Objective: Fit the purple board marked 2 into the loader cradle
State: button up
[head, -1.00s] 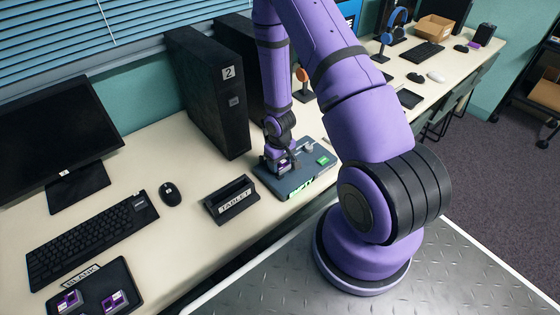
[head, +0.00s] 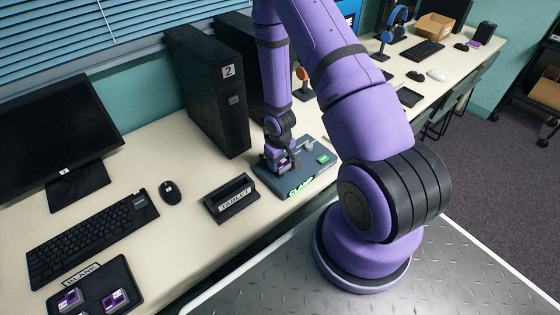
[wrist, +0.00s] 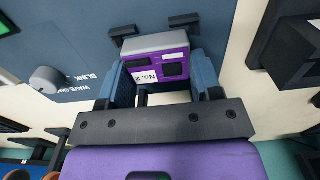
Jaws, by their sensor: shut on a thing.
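The purple board marked No. 2 (wrist: 158,66) is between my gripper's fingers (wrist: 163,82) in the wrist view. Its grey edge lies close to two dark brackets of the loader cradle (wrist: 123,32); I cannot tell whether it is fully seated. In the head view my gripper (head: 279,166) points down at the loader's left part and largely hides the board. A knob (wrist: 47,79) sits beside the words WAVE/ON and BLINK.
A stand marked TABLET (head: 232,200) is left of the loader. Black computer towers (head: 210,90) stand behind. A tray marked BLANK (head: 112,275) holds several purple boards at the front left. A mouse (head: 169,191) and keyboard (head: 90,240) lie left; bare desk lies between.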

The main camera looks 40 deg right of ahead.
jog(key=o, duration=1)
jog(key=shift+r, duration=3.5)
